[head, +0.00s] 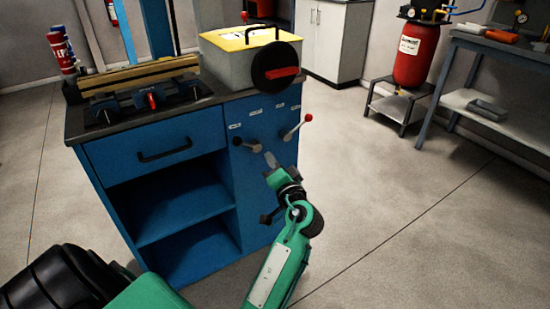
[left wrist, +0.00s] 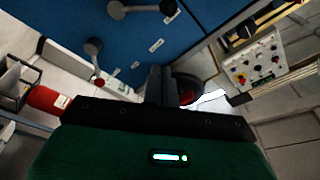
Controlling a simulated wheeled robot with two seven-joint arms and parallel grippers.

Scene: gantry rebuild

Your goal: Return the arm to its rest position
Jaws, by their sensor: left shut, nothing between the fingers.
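My left gripper (head: 271,161) is at the end of my green arm, in front of the blue cabinet's right-hand panel. In the left wrist view its dark fingers (left wrist: 160,76) are together, with nothing seen between them. The gripper shows just below a red-knobbed lever (head: 296,128) and to the right of a dark-knobbed lever (head: 237,142). I cannot tell whether it touches the panel. The red-knobbed lever also shows in the left wrist view (left wrist: 94,60), apart from the fingers. My right gripper is not in view.
The blue cabinet (head: 155,145) has a drawer, open shelves and a yellow-topped box (head: 225,60) with a black handwheel (head: 274,67). A red tank (head: 416,54) and a grey workbench (head: 505,50) stand at right. The floor (head: 400,220) right of my arm is clear.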

